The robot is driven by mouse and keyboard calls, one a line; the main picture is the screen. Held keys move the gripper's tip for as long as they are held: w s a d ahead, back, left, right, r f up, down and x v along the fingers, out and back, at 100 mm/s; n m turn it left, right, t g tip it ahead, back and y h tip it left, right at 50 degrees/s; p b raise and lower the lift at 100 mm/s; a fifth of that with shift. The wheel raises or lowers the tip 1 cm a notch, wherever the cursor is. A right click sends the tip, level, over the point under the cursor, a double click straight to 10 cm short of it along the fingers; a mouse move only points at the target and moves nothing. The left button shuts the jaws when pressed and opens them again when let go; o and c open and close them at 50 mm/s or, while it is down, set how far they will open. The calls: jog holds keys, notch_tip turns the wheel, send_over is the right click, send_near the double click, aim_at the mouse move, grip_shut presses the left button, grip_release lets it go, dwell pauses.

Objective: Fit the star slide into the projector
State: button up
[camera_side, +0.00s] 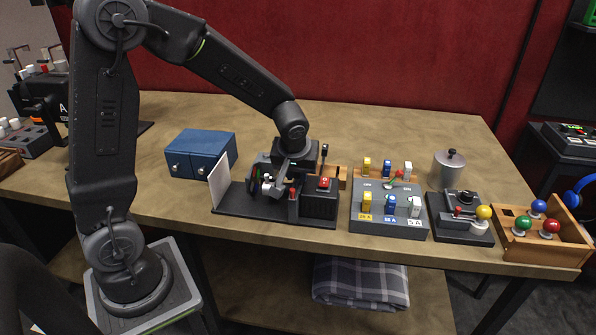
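The projector seems to be the black unit (319,203) with a red switch, on a dark base plate in the middle of the table. A white upright panel (219,182) stands at the left end of the plate. My gripper (283,184) is low over the plate, left of the black unit, among small parts. Its fingers are dark against dark parts, so I cannot tell whether they are open or shut, or on what. I cannot make out the star slide; it may be hidden by my gripper or too small to see.
A blue box (200,155) stands behind left. A small wooden piece (342,171) shows behind the unit. To the right are a grey fuse panel (388,226), a metal pot (447,168), a joystick box (459,227) and a wooden ball tray (545,247). The back middle is clear.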

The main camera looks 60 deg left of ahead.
jog(key=o, duration=0.3)
jog(key=shift+w+d, duration=0.15)
jog(key=c, duration=0.4)
jog(key=shift+o, duration=0.2)
jog(key=shift+r, duration=0.1)
jog(key=shift+o, duration=0.7)
jog(key=shift+r, duration=3.45)
